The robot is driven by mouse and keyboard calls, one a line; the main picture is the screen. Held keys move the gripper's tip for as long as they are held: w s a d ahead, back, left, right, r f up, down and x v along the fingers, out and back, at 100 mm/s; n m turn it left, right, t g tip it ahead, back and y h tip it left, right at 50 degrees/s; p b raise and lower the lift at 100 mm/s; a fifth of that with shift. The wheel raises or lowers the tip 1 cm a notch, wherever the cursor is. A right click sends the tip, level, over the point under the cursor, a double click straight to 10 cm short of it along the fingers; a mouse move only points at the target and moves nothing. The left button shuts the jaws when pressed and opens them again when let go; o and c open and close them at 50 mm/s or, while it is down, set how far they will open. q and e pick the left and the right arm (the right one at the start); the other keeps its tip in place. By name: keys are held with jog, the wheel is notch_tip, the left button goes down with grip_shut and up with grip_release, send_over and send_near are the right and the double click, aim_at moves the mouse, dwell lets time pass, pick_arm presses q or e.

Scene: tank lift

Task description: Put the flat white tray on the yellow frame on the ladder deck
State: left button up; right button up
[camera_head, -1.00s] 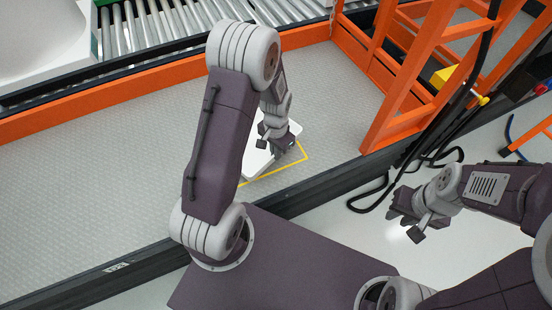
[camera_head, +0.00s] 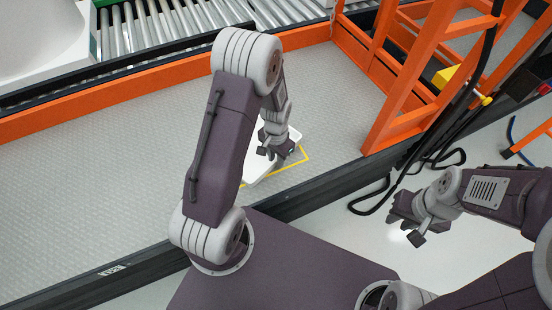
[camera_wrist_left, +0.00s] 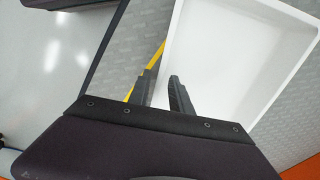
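The flat white tray (camera_head: 259,174) lies on the grey ladder deck, partly hidden behind my left arm. The yellow frame (camera_head: 304,160) shows as a line along the tray's near and right sides; its far left part is hidden. My left gripper (camera_head: 272,154) is over the tray's right part. In the left wrist view its fingers (camera_wrist_left: 163,88) are apart, one over the tray (camera_wrist_left: 230,60) and one beside its edge, near the yellow line (camera_wrist_left: 153,66). Whether they touch the rim is unclear. My right gripper (camera_head: 405,226) is open and empty above the floor.
An orange ladder (camera_head: 400,110) stands at the deck's right end, with black hoses (camera_head: 372,200) below it. An orange rail (camera_head: 120,98) and a roller conveyor (camera_head: 160,25) lie along the far side. The left deck (camera_head: 90,190) is clear.

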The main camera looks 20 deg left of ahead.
pick_arm(q)
notch_tip(320, 180, up, 12)
jog(key=p, duration=0.5)
jog(key=s+d+r+n, duration=0.1)
jog(key=s+r+n, duration=0.1)
jog(key=s, duration=0.3)
jog(key=s+d+r+n+t, duration=0.1)
jog(key=s+d+r+n, duration=0.1)
jog(key=s+r, duration=0.2)
jog(key=shift+s, duration=0.6)
jog(key=shift+s+f, duration=0.1)
